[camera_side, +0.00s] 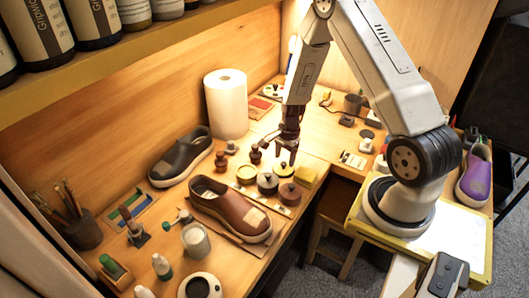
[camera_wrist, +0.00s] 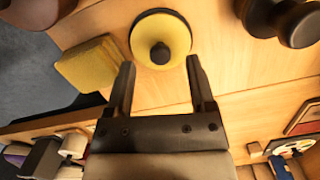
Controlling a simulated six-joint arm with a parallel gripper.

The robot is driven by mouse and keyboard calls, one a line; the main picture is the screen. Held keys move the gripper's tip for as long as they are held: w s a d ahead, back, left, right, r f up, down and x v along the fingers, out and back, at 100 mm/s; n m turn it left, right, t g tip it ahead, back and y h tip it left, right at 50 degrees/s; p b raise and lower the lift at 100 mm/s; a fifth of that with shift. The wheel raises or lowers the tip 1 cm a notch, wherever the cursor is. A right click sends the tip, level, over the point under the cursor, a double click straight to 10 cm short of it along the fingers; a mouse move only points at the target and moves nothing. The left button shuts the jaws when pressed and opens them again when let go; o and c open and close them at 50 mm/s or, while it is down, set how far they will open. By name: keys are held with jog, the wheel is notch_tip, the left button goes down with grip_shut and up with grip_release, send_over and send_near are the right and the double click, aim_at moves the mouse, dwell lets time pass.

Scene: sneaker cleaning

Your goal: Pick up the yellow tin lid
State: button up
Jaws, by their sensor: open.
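The yellow tin lid (camera_wrist: 174,28) is round, with a dark rim and a dark knob at its centre. It shows at the top middle of the wrist view. In the side view, the lidded tin (camera_side: 284,169) just below my fingers appears to be the same one. My gripper (camera_wrist: 160,63) is open and empty, its two fingers apart with the lid ahead of and between their tips. In the side view my gripper (camera_side: 286,153) hangs above the tin, apart from it as far as I can tell.
A yellow sponge (camera_wrist: 90,66) lies close beside the lid; it also shows in the side view (camera_side: 306,176). Other tins (camera_side: 268,182) and dark knobbed jars (camera_side: 255,154) crowd around. A brown shoe (camera_side: 225,208) and a white paper roll (camera_side: 226,104) stand to the left.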

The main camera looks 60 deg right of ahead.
aim_at(282, 169)
jog(key=shift+a+f, duration=0.15)
jog(key=shift+f, duration=0.85)
grip_shut()
